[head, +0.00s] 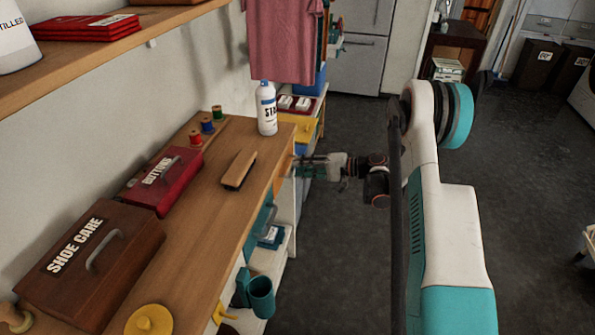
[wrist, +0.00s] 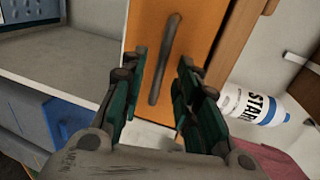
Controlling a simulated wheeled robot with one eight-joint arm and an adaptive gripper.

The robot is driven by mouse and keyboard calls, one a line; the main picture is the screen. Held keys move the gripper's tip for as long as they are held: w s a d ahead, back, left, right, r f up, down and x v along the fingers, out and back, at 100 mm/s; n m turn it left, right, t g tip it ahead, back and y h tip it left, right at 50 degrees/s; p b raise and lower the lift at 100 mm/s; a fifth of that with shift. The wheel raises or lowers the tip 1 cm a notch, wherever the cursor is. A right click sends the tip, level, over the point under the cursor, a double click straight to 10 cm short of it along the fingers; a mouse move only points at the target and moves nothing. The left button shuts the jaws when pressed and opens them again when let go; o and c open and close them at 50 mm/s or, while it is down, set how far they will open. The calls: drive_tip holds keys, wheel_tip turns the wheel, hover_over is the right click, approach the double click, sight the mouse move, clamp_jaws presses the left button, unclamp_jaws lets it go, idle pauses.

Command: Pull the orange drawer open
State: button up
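The orange drawer (wrist: 198,30) shows its front in the wrist view, with a dark bar handle (wrist: 164,58) on it. My gripper (wrist: 160,75) is open in front of the drawer, its two green fingers on either side of the handle. I cannot tell whether either finger touches the handle. In the head view my gripper (head: 300,166) is at the front edge of the wooden counter, and only a sliver of the orange front (head: 278,186) shows below the counter top. The drawer appears shut, set in the cabinet under the counter.
On the counter (head: 215,215) stand a white spray bottle (head: 267,108), a brush (head: 239,170), a red buttons box (head: 165,180) and a brown shoe care box (head: 92,262). Open shelves with a teal cup (head: 261,296) lie below. The dark floor (head: 335,240) beside the counter is clear.

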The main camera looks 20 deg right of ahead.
drive_tip(key=shift+x, duration=1)
clamp_jaws()
